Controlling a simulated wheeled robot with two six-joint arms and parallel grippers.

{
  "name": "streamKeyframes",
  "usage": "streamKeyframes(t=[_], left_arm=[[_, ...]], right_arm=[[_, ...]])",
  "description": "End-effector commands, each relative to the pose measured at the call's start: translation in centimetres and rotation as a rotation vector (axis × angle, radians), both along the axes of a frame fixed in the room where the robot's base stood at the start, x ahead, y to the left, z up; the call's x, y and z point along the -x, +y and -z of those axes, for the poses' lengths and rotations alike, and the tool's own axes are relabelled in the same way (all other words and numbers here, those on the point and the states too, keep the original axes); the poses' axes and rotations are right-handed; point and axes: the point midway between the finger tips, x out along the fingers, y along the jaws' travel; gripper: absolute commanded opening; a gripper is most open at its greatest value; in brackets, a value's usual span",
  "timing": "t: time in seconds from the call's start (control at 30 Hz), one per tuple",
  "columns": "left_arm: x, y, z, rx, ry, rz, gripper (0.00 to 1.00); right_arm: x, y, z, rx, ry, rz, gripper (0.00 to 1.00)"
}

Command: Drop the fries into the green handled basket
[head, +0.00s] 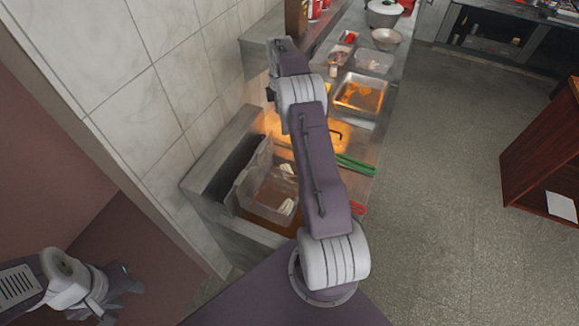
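Pale fries (287,207) lie in a clear bin (262,206) on the near left of the counter, and a few more pale pieces show at its far side. Two green handles (355,164) stick out to the right from behind my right arm; their basket is mostly hidden by the arm. My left gripper (127,298) is low at the bottom left, away from the counter, with its fingers apart and nothing between them. My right arm reaches forward over the counter; I cannot make out its gripper.
A red handle (359,208) shows right of my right arm. Beyond the glowing orange area (283,128) are a metal tray with orange pieces (360,94), a clear container (374,61) and a metal bowl (386,39).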

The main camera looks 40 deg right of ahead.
Motion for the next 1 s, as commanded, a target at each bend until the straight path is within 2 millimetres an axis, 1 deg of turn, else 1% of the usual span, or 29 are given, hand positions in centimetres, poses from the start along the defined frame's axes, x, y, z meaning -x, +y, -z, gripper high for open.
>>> streamKeyframes(t=[0.03, 0.1, 0.13, 0.2, 0.3, 0.9, 0.97, 1.0], left_arm=[[0.0, 0.0, 0.7, 0.000, 0.000, 0.000, 0.36], [0.0, 0.0, 0.9, 0.000, 0.000, 0.000, 0.36], [0.0, 0.0, 0.7, 0.000, 0.000, 0.000, 0.36], [0.0, 0.0, 0.6, 0.000, 0.000, 0.000, 0.36], [0.0, 0.0, 0.6, 0.000, 0.000, 0.000, 0.36], [0.0, 0.0, 0.6, 0.000, 0.000, 0.000, 0.36], [0.0, 0.0, 1.0, 0.000, 0.000, 0.000, 0.36], [0.0, 0.0, 1.6, 0.000, 0.000, 0.000, 0.36]], right_arm=[[-0.1, -0.1, -0.8, 0.003, -0.005, 0.000, 0.88], [-0.1, 0.0, -2.2, 0.002, -0.005, 0.000, 0.88], [-0.1, 0.0, -2.9, 0.001, -0.003, 0.000, 0.88], [-0.1, 0.0, -3.8, 0.001, -0.002, 0.000, 0.88], [0.0, 0.0, -4.4, 0.000, 0.000, 0.000, 0.88], [0.0, 0.0, -4.4, 0.000, 0.001, 0.000, 0.88], [-0.1, 0.2, -4.0, 0.000, 0.001, -0.004, 0.88], [-0.4, 0.6, -3.5, 0.000, 0.000, -0.014, 0.88]])
